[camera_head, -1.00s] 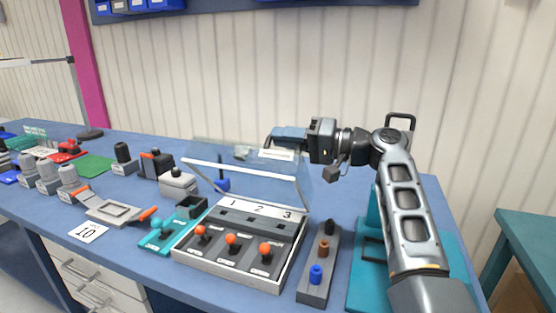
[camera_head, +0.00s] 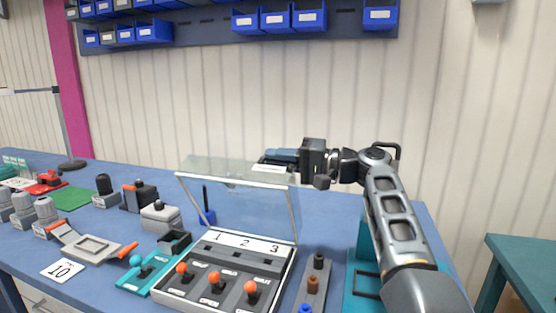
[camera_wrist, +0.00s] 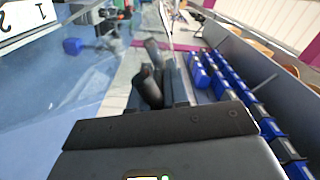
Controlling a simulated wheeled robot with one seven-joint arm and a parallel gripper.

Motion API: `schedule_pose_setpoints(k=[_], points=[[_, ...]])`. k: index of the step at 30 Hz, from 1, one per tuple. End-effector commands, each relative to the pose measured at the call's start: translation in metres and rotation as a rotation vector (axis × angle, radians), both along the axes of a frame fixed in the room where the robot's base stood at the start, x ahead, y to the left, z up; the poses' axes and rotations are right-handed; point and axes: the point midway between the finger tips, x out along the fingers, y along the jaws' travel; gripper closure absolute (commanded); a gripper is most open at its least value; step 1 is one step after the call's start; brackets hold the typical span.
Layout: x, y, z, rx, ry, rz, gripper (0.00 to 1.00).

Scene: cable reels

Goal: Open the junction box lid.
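The junction box (camera_head: 222,275) stands on the blue bench, a grey box with several orange-topped levers and a white strip marked 1, 2, 3. Its clear lid (camera_head: 245,205) stands raised along the back, above the numbered strip. A pale label shows near its far upper edge. My gripper (camera_head: 268,162) is level with the lid's upper right part, pointing left; contact is unclear. In the wrist view dark fingers (camera_wrist: 150,80) appear close together, with part of the numbered strip at upper left. Whether they hold the lid's edge cannot be made out.
Left of the box are a teal lever fixture (camera_head: 140,272) and a grey tray with orange handles (camera_head: 92,245). A block with coloured pegs (camera_head: 313,285) is at its right. Blue bins (camera_head: 280,18) hang on the wall above. The wall behind my arm is bare.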

Motion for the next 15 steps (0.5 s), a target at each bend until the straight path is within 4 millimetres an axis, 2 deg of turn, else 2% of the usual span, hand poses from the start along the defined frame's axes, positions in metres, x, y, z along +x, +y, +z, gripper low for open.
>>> schedule_pose_setpoints(k=[1, 7, 15], points=[[0.0001, -0.0004, 0.0000, 0.000, 0.000, -0.001, 0.80], [-0.0001, -0.0001, -0.0002, 0.000, 0.000, 0.000, 0.60], [-0.0007, -0.0015, -0.0007, 0.000, -0.001, 0.000, 0.60]])
